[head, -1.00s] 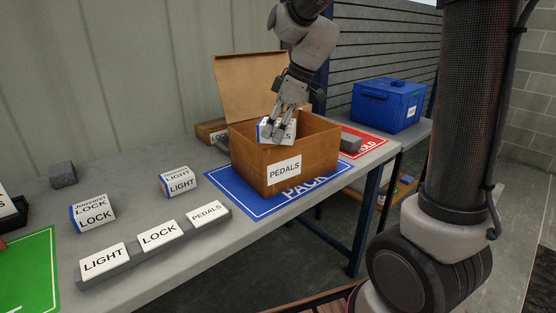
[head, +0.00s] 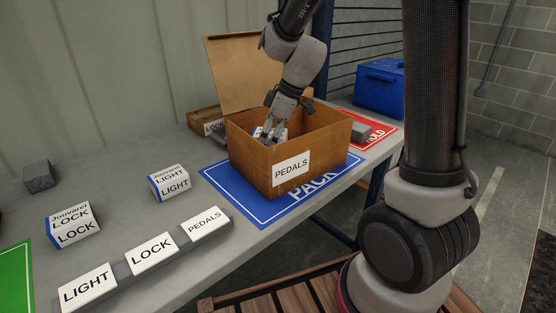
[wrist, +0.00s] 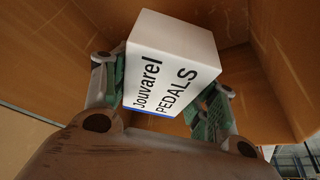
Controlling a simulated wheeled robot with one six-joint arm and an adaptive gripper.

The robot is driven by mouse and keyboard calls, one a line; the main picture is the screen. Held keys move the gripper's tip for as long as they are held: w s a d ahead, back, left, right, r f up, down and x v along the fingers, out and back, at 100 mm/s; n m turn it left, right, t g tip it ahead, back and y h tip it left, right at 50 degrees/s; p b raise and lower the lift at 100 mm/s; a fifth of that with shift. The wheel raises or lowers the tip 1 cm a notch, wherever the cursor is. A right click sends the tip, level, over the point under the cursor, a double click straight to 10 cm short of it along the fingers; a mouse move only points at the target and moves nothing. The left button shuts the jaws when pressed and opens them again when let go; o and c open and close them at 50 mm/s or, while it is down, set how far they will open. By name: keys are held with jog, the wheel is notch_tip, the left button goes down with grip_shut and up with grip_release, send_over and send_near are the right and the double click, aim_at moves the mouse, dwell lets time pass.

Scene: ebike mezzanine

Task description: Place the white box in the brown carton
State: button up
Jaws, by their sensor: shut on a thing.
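The brown carton (head: 250,154) stands open on the blue PACK mat, with its lid up at the back and a PEDALS label on its front. My gripper (head: 270,132) reaches down inside the carton. It is shut on a white box (wrist: 172,62) with a blue edge, printed Jouvarel PEDALS, which the wrist view shows between both finger pads. In the head view the carton's front wall hides most of the box (head: 257,131). The carton's brown walls surround the box in the wrist view. I cannot tell whether the box touches the carton's floor.
A LIGHT box (head: 169,184) and a LOCK box (head: 73,226) stand on the grey table (head: 130,170). A label strip (head: 150,254) lies along the front. A dark block (head: 39,176) is at left. A blue bin (head: 380,88) stands beyond the red HOLD mat (head: 376,134).

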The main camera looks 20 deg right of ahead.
aim_at(286, 133)
notch_tip(286, 133, down, 7)
jog(key=shift+f, duration=0.2)
dwell(0.3)
jog(key=o, duration=1.2)
jog(key=shift+f, duration=0.1)
jog(key=v, duration=1.1)
jog(key=shift+s+d+r, duration=0.15)
jog(key=shift+d+r, duration=0.1)
jog(key=shift+r, duration=0.35)
